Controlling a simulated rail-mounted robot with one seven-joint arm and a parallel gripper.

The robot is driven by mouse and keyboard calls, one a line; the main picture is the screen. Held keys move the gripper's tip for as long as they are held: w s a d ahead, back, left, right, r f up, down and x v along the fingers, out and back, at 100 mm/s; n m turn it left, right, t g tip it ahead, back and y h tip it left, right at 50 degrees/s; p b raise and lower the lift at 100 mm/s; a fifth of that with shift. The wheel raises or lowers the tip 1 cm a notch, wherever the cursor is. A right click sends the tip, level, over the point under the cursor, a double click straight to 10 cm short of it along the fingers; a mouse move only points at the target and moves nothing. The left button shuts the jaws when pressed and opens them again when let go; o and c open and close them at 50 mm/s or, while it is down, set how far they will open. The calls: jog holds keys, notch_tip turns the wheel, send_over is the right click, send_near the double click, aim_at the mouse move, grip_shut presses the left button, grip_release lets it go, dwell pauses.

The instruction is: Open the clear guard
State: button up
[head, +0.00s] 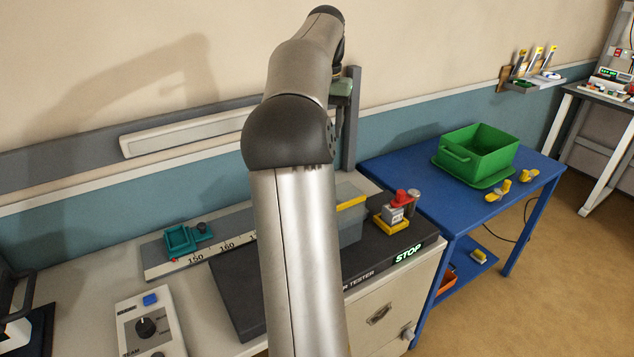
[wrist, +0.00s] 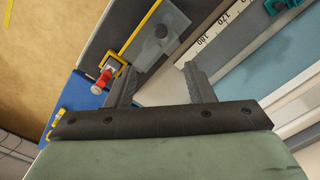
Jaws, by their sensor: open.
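The clear guard (head: 350,224) is a see-through grey panel with a yellow edge strip, on the dark tester bed right of my arm in the head view. My arm hides its left part. In the wrist view the guard (wrist: 172,27) is beyond the fingertips, and a dark round shape shows on or through it. The yellow strip runs along its left side. My gripper (wrist: 158,82) is open, with nothing between its two dark fingers. The fingers appear apart from the guard. In the head view my arm hides most of the gripper.
A red-topped device on a yellow base (head: 393,219) stands right of the guard, near a lit STOP sign (head: 409,254). A control box (head: 148,322) and a teal part (head: 185,239) are at left. A blue table (head: 409,174) bears a green crate (head: 483,150).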

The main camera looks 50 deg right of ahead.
notch_tip(320, 180, down, 17)
jog(key=shift+a+f, duration=0.1)
dwell(0.4)
